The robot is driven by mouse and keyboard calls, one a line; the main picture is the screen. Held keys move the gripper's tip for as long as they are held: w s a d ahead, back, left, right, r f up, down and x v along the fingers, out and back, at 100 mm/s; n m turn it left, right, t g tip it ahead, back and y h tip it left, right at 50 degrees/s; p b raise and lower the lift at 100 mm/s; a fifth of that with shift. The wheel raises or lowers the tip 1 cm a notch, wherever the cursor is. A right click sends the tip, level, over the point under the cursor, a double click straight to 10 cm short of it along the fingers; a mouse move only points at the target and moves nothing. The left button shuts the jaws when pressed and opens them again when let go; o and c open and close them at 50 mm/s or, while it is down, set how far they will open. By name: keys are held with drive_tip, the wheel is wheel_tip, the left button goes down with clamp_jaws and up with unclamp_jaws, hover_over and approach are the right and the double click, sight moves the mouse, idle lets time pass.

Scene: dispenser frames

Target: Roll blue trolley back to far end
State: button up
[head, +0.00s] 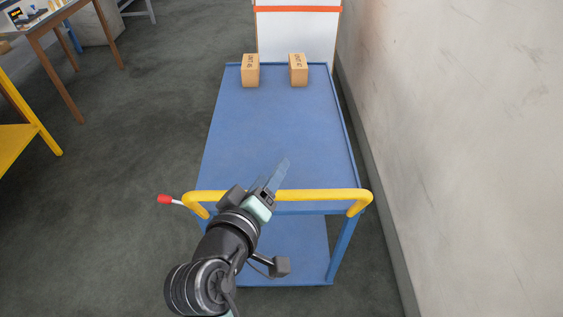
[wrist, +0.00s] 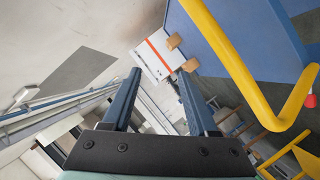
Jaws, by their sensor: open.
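The blue trolley (head: 275,135) stands in front of me, beside the wall, with a yellow push handle (head: 315,195) at its near end. A lever with a red knob (head: 164,199) sticks out to the left of the handle. My gripper (head: 281,172) is over the near part of the trolley's top, at the handle in the picture. In the wrist view my gripper (wrist: 158,82) is open with nothing between its fingers. The handle (wrist: 232,62) passes to the right of the fingers there, outside them. The lower part of the trolley is partly hidden by my arm.
Two cardboard boxes (head: 250,71) (head: 298,70) sit at the trolley's far end. A white panel with an orange stripe (head: 297,30) stands just beyond. A wall (head: 450,130) runs close on the right. Grey floor (head: 130,160) is open on the left, with tables farther off.

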drive_tip(key=s+a+f+n+h, duration=0.1)
drive_tip(key=s+a+f+n, duration=0.2)
drive_tip(key=s+f+n, duration=0.4)
drive_tip(key=w+d+f, duration=0.1)
drive_tip(key=w+d, duration=0.1)
drive_tip(key=w, duration=0.4)
drive_tip(key=w+d+f+n+p, duration=0.1)
drive_tip(key=w+d+f, duration=0.1)
drive_tip(key=w, duration=0.5)
drive_tip(key=shift+d+f+t, duration=0.25)
drive_tip(key=shift+d+t, duration=0.15)
drive_tip(key=shift+d, duration=0.25)
clamp_jaws()
